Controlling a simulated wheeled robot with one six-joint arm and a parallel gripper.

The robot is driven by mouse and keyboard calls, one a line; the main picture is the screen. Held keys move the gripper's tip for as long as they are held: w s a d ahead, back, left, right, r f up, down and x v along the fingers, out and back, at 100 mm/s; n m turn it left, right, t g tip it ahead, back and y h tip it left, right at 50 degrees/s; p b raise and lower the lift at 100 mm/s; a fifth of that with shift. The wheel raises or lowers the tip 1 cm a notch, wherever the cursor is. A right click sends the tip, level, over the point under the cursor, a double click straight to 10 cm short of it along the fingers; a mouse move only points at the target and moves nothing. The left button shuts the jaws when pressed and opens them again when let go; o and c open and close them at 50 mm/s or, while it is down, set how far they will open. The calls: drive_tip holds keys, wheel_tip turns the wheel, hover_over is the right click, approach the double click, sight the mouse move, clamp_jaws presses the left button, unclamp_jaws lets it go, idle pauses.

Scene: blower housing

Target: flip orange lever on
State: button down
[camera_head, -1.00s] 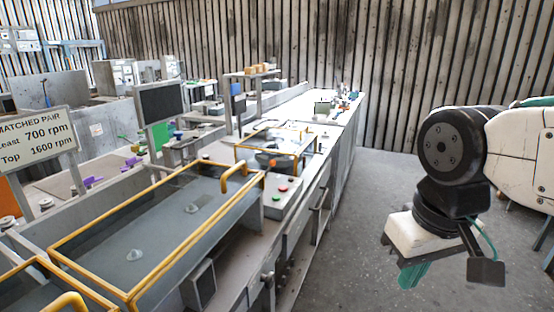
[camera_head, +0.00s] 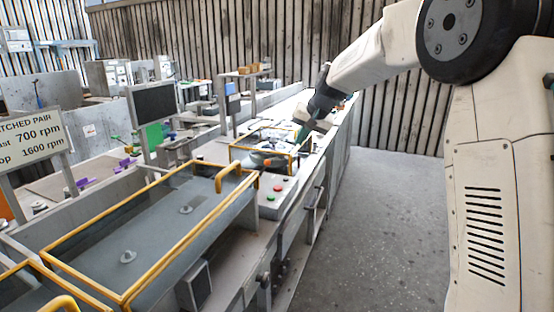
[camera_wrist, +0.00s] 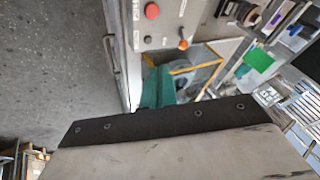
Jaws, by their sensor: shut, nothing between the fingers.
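In the wrist view a small orange knob-like part (camera_wrist: 183,33), which looks like the orange lever, stands on a grey panel (camera_wrist: 165,28) beside a red button (camera_wrist: 152,10). Its on or off position is too small to tell. My gripper (camera_wrist: 160,84) has teal fingers that are shut and empty, apart from the orange part and below it in the picture. In the head view my gripper (camera_head: 303,134) hangs over the bench by a small yellow-framed guard (camera_head: 291,157). I cannot make out the orange lever surely in the head view.
A large yellow-railed cover (camera_head: 150,225) fills the near bench. A control box with red and green buttons (camera_head: 277,190) sits beyond it. A black screen (camera_head: 158,104) stands behind. The floor aisle (camera_head: 385,220) on the right is clear.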

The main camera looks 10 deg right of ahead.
drive_tip(key=w, duration=0.1)
drive_tip(key=w+f, duration=0.1)
drive_tip(key=w, duration=0.2)
drive_tip(key=shift+d+f, duration=0.35)
drive_tip(key=shift+f, duration=0.05)
drive_tip(key=x, duration=1)
drive_tip(key=shift+w, duration=0.15)
drive_tip(key=a, duration=0.1)
drive_tip(key=w+a, duration=0.1)
drive_tip(key=a, duration=0.1)
drive_tip(key=shift+w+f, duration=0.15)
drive_tip(key=shift+f, duration=0.1)
drive_tip(key=shift+w+a, duration=0.15)
drive_tip(key=shift+a, duration=0.2)
